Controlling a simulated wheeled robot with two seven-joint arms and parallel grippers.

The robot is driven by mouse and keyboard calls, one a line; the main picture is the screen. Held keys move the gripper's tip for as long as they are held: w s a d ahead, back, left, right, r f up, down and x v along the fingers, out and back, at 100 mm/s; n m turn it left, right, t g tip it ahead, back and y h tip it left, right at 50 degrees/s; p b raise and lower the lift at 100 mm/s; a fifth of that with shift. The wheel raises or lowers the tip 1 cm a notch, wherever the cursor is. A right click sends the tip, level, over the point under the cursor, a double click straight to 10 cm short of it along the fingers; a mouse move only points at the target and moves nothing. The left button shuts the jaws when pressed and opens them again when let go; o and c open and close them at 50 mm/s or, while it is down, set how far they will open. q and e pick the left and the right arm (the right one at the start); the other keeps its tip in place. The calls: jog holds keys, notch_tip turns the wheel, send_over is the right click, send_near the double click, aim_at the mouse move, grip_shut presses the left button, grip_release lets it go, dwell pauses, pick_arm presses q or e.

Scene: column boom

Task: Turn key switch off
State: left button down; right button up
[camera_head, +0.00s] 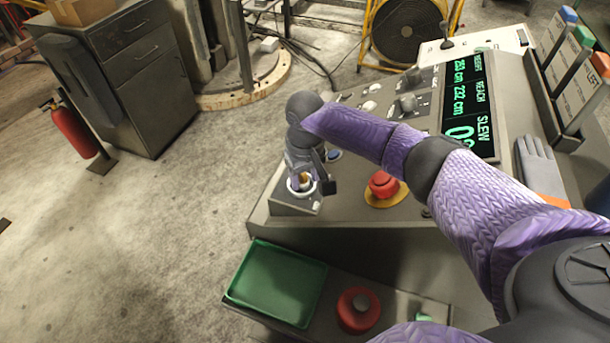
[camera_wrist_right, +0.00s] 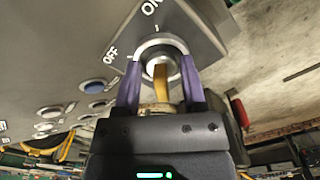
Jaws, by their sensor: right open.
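The key switch (camera_wrist_right: 161,46) has a pale round collar on the grey console's sloped block. In the right wrist view, "ON" is printed above the collar and "OFF" to its left. A yellow key (camera_wrist_right: 160,82) stands out of the collar's centre. It looks roughly in line with the "ON" side, but its exact angle is hard to tell. My right gripper (camera_wrist_right: 159,78) is open, with one purple finger on each side of the key. In the head view, the right gripper (camera_head: 306,181) is at the switch collar (camera_head: 301,189) and partly hides it. My left gripper is not in view.
A red mushroom button (camera_head: 383,184) on a yellow plate sits right of the switch. A lit display (camera_head: 468,105) and a grey glove (camera_head: 540,168) lie farther right.

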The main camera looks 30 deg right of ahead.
jog(key=shift+w, duration=0.1)
jog(key=c, duration=0.5)
grip_shut()
